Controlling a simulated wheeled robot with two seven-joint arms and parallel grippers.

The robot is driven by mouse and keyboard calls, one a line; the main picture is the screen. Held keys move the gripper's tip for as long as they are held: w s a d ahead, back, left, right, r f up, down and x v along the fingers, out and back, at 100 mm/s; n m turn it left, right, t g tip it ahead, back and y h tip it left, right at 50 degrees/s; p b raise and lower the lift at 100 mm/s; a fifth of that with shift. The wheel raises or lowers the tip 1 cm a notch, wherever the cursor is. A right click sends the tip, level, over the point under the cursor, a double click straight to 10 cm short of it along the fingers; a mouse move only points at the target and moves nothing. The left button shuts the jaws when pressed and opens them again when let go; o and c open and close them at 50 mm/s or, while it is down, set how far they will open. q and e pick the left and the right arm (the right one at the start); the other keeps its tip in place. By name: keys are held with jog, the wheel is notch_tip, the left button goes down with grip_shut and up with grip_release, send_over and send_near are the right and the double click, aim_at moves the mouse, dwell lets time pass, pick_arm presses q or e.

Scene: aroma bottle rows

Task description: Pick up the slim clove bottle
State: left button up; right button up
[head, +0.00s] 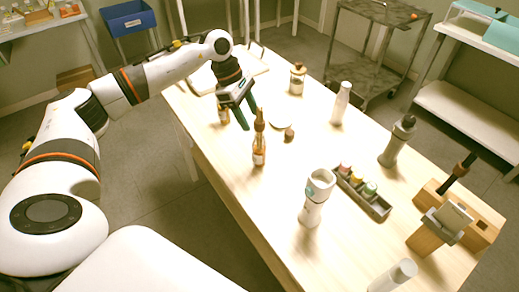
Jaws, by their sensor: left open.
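A tall, slim amber bottle (259,150) with a brown top and pale label stands upright on the wooden table, left of its middle. Its label is too small to read, so I cannot confirm that it is clove. My left gripper (234,122) is open, just beyond and left of this bottle, with its green fingers pointing down. A smaller amber bottle (223,117) stands by the gripper, partly hidden; I cannot tell whether it is between the fingers. My right gripper is not in view.
On the table (225,165) are a corked jar (297,79), a white bottle (341,103), a round lid (281,133), a grey flask (397,143), a white cylinder (315,199), a tray of small jars (377,206) and a wooden stand (424,238). The near left table edge is clear.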

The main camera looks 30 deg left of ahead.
aim_at(255, 128)
pick_arm(q)
jog(key=p+x, duration=0.1)
jog(key=x, duration=0.3)
jog(key=shift+d+f+p, duration=0.2)
jog(key=shift+p, duration=0.2)
jog(key=shift+d+f, duration=0.1)
jog(key=shift+f, duration=0.2)
jog(key=shift+r, duration=0.1)
grip_shut()
